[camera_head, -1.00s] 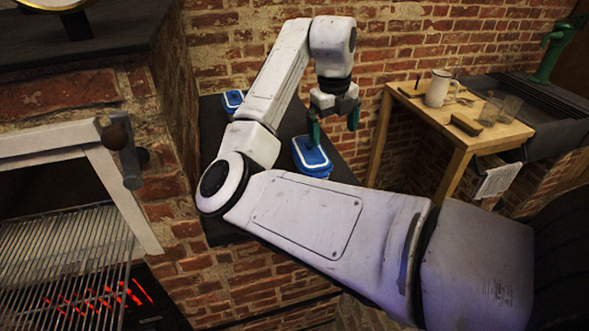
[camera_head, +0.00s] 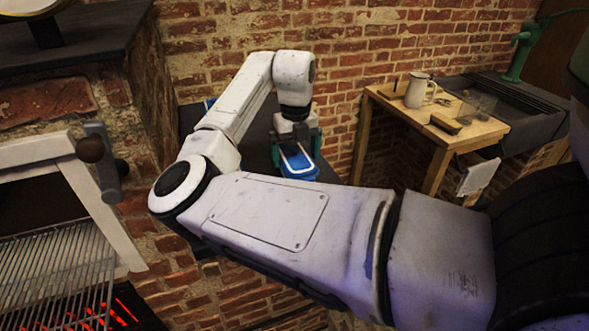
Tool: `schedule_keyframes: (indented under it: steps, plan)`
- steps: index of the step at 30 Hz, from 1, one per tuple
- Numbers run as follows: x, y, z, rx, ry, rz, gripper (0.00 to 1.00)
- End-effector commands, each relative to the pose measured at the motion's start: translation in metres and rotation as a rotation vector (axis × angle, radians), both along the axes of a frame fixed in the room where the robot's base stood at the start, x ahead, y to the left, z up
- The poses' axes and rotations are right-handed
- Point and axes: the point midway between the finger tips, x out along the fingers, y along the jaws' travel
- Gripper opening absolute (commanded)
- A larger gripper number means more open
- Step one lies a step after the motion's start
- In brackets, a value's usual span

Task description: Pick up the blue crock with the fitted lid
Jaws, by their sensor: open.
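A blue crock (camera_head: 298,163) with a pale-edged lid stands on the dark counter, just below my gripper. My gripper (camera_head: 296,150) points down over it with its green fingers apart, one on each side of the crock's far part. I cannot tell whether the fingers touch it. A second blue thing (camera_head: 209,103) shows only as a sliver behind my arm at the left. My forearm hides most of it.
The dark counter (camera_head: 257,150) runs along the brick wall, partly hidden by my arm. At the right a wooden table (camera_head: 455,138) holds a white enamel jug (camera_head: 418,90), glasses and a wooden block. A grill with a wire rack (camera_head: 50,270) stands at the lower left.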

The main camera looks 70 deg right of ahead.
Motion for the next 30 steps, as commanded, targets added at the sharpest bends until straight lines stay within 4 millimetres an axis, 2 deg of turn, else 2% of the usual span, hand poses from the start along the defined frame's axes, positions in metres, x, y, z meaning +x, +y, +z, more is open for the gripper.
schedule_keyframes:
  steps: [3, 6, 15, 30]
  plan:
    - [0.002, 0.002, -0.018, 0.003, 0.001, 0.001, 1.00]
    - [0.001, 0.001, -0.029, 0.001, 0.001, 0.000, 1.00]
    - [0.001, 0.001, -0.034, 0.001, 0.000, 0.000, 1.00]
    - [0.001, 0.001, -0.034, 0.001, -0.001, 0.001, 0.53]
